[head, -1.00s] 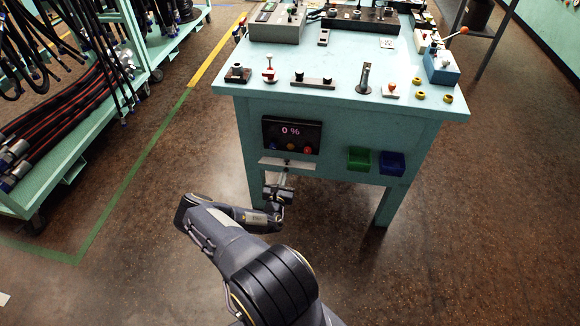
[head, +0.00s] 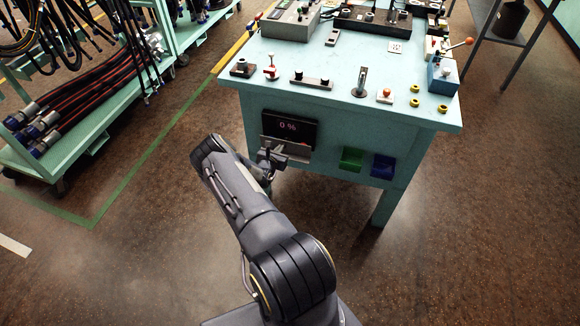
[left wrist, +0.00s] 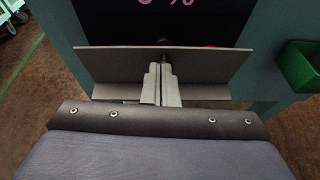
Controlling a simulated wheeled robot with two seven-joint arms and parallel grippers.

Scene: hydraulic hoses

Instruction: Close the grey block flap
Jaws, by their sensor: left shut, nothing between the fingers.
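The grey flap (head: 287,148) is on the front of the light green bench, at the lower part of a black panel (head: 296,129) that reads "0 %". It is tilted up and covers part of the panel's button row. In the left wrist view the flap (left wrist: 100,62) spans the picture as a wide grey plate, with a lower grey strip under it. My left gripper (head: 272,156) is shut and empty at the flap's front. Its fingers (left wrist: 163,72) overlap the flap's middle in the wrist view; whether they touch it I cannot tell. My right gripper is not in view.
The bench top (head: 330,97) carries several knobs, levers and switches. A green bin (head: 351,159) and a blue bin (head: 383,166) hang right of the panel. A hose rack (head: 75,150) stands at the left. The floor between is clear.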

